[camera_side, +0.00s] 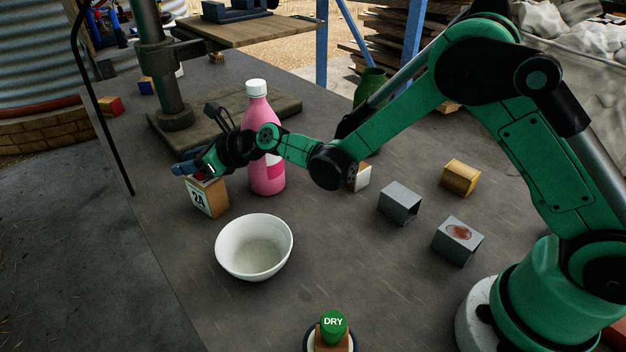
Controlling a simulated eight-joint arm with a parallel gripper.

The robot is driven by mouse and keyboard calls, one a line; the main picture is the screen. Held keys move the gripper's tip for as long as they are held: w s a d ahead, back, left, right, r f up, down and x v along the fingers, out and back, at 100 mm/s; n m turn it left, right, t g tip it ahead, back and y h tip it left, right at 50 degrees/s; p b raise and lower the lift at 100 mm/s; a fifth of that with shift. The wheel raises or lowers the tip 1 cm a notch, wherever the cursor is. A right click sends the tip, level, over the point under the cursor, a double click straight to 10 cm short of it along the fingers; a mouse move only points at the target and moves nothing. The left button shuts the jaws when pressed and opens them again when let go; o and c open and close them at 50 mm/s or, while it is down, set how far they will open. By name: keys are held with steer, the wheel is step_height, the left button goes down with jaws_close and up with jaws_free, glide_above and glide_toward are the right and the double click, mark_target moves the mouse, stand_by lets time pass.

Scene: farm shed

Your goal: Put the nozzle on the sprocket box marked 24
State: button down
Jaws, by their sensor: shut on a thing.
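The sprocket box (208,198) is a tan carton with a white label that reads like 24. It stands upright on the dark table, left of the pink bottle. My gripper (200,167) is directly above this box, with its jaws shut on a small blue piece, seemingly the nozzle (184,168). The piece points left past the box's top edge. A small patch of red shows just under the jaws. The jaws hide most of the box top, so I cannot tell whether the nozzle touches it.
The pink bottle (264,150) stands close beside my wrist. A white bowl (254,247) is in front of the box. Grey boxes (399,203) (457,241) and a yellow box (460,177) lie to the right. A green DRY button (333,326) is at the front. A drill-press-like column (168,80) rises behind.

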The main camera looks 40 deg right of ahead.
steer(key=shift+c, duration=2.4)
jaws_free()
steer(key=shift+r, duration=0.1)
steer(key=shift+s+d+r, duration=0.15)
steer(key=shift+s+d, duration=0.05)
steer(key=shift+s, duration=0.05)
steer(key=s+d+r+n+g+h, duration=0.2)
steer(key=s+d+n+h, duration=0.2)
steer(key=s+d+n, duration=0.5)
steer(key=s+d+r+n+g+h, duration=0.2)
steer(key=s+d+n, duration=0.7)
steer(key=s+n, duration=0.5)
steer(key=shift+r+n+h, duration=0.75)
steer(key=shift+n+h, duration=0.25)
steer(key=shift+n, duration=1.9)
